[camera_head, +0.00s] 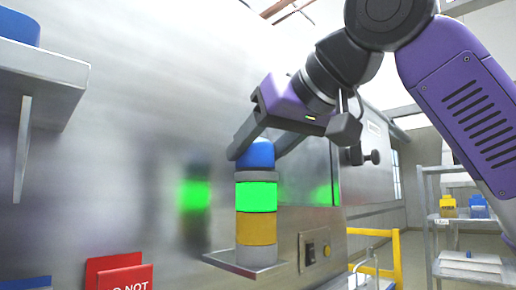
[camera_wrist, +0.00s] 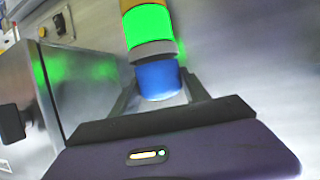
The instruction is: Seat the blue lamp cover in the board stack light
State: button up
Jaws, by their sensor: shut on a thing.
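The blue lamp cover (camera_head: 257,154) is at the top of the stack light (camera_head: 256,229), just above its grey upper ring. From these views I cannot tell whether it is fully seated or slightly raised. The stack light has a lit green section and an amber section above a grey base. My gripper (camera_head: 256,157) comes down from the upper right and is shut on the blue cover, one finger on each side. In the wrist view the blue cover (camera_wrist: 159,80) sits between the fingers, against or very near the grey ring (camera_wrist: 152,51).
The stack light stands on a small metal bracket (camera_head: 228,262) fixed to a steel cabinet wall (camera_head: 120,150). Red signs (camera_head: 125,276) are at lower left. A wall shelf (camera_head: 42,62) holds a blue object at upper left. A rack (camera_head: 455,225) with bottles stands far right.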

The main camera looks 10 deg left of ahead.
aim_at(266, 146)
jog(key=shift+f, duration=0.4)
jog(key=o, duration=1.5)
jog(key=shift+c, duration=0.2)
jog(key=shift+b+v, duration=1)
jog(key=shift+v, duration=2.9)
